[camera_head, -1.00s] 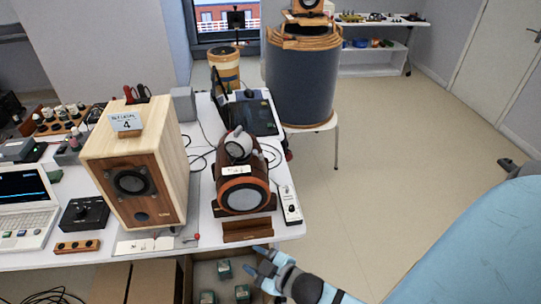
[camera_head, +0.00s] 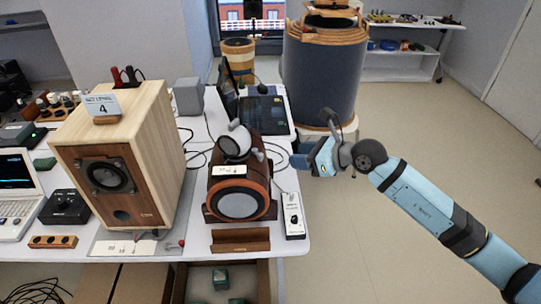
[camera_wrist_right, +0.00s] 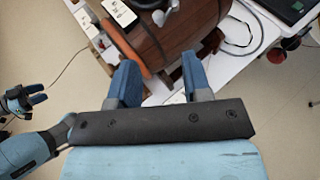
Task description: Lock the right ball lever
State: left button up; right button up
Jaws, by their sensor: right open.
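The ball unit (camera_head: 236,144) is a round grey-rimmed piece on top of the wooden barrel speaker (camera_head: 262,170). A small grey lever (camera_head: 259,154) shows at its right side; I cannot tell its setting. My right gripper (camera_head: 301,161) is to the right of the barrel, apart from the lever. In the wrist view the right gripper (camera_wrist_right: 158,62) is open and empty, with its fingers pointing at the barrel (camera_wrist_right: 180,28). My left gripper (camera_wrist_right: 22,100) appears small at the left there.
A large wooden box speaker (camera_head: 125,155) stands left of the barrel. A white switch box (camera_head: 292,215) lies at the table's right edge. A tall blue drum (camera_head: 322,75) stands beyond. The floor to the right is free.

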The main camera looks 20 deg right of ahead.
aim_at(260, 154)
jog(key=x, duration=1.3)
jog(key=shift+w+a+p, duration=0.1)
jog(key=shift+a+p, duration=0.1)
jog(key=shift+p, duration=0.2)
